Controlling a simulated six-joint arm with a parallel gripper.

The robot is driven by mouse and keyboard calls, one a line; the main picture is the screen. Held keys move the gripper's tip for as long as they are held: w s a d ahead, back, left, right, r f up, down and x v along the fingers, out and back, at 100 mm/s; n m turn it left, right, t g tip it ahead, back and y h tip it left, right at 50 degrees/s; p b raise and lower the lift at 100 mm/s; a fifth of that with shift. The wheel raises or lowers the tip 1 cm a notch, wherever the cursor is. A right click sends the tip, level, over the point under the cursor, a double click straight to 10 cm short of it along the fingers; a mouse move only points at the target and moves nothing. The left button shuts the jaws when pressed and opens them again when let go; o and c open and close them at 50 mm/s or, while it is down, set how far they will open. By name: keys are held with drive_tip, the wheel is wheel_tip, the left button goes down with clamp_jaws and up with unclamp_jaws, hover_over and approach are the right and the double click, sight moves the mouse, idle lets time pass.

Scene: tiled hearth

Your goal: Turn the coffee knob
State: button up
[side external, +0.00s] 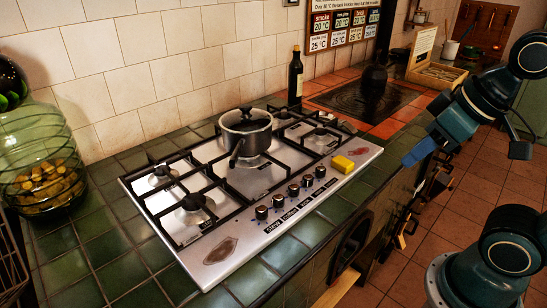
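The steel gas hob (237,198) is set in the green tiled counter. A row of several black knobs runs along its front edge, from the nearest knob (262,212) to the farthest knob (320,171). Small printed labels (290,214) lie beside the knobs; they are too small to read surely, so I cannot tell which knob is the coffee one. My gripper (417,153), with blue fingers, hangs right of the hob, clear of the knobs. Its fingers overlap in this view, so their opening is hidden. I see nothing held in it.
A lidded pot (246,132) stands on a burner. A yellow sponge (342,164) lies on the hob's right corner, beside the knob row. A dark bottle (295,76) stands behind. A green glass jar (40,165) stands at left. The counter's front strip is clear.

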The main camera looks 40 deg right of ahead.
drive_tip(key=shift+o, duration=0.2)
drive_tip(key=o, duration=0.3)
drive_tip(key=n+g, duration=0.6)
drive_tip(key=n, duration=0.5)
hover_over(278, 196)
wheel_tip(278, 196, down, 12)
drive_tip(key=shift+f, duration=0.15)
drive_tip(key=shift+f, duration=0.1)
wheel_tip(278, 196, down, 14)
drive_tip(key=shift+s+r, duration=0.1)
drive_tip(key=shift+r, duration=0.1)
